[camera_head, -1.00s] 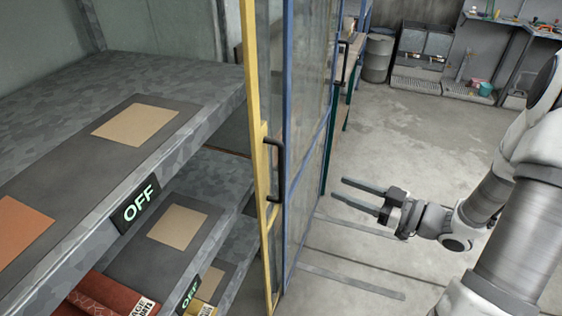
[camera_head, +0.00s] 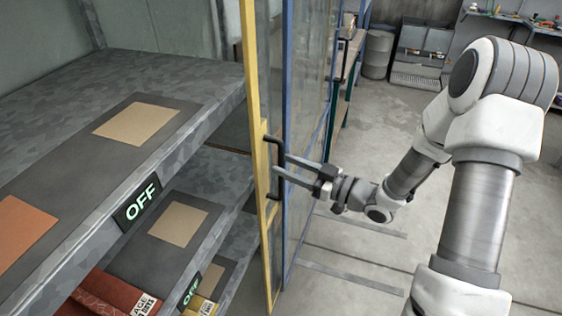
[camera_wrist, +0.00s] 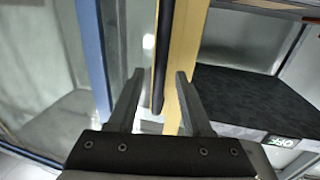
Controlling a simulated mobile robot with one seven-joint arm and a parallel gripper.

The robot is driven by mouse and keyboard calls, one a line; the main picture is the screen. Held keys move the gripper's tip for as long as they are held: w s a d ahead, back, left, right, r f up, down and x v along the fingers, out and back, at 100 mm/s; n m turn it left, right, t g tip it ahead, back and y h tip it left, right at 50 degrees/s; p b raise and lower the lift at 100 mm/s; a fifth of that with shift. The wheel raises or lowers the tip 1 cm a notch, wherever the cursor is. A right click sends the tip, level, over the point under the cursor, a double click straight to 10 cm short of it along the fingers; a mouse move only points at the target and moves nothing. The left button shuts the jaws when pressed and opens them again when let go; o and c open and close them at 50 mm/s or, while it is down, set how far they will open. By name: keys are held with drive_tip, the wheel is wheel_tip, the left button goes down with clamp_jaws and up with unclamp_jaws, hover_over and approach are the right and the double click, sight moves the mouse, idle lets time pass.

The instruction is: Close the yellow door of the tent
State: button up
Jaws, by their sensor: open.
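The yellow door frame (camera_head: 257,150) stands upright at the right end of the shelves, beside the blue-framed glass panel (camera_head: 303,110). A black handle (camera_head: 274,160) is fixed to the yellow frame. My gripper (camera_head: 281,168) is open at the handle, its fingers pointing left toward it. In the wrist view the dark handle (camera_wrist: 163,55) and the yellow frame (camera_wrist: 185,50) show between and beyond the two open fingers (camera_wrist: 158,95). The blue frame (camera_wrist: 92,50) is left of them. I cannot tell whether the fingers touch the handle.
Grey shelves (camera_head: 60,85) with tan and orange sheets and lit OFF signs (camera_head: 137,203) fill the left. A second black handle (camera_head: 343,62) sits on the blue-framed side farther back. Concrete floor (camera_head: 400,130) is free on the right. A barrel (camera_head: 377,54) stands at the back.

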drive_tip(key=shift+x, duration=1.15)
clamp_jaws()
idle(0.6)
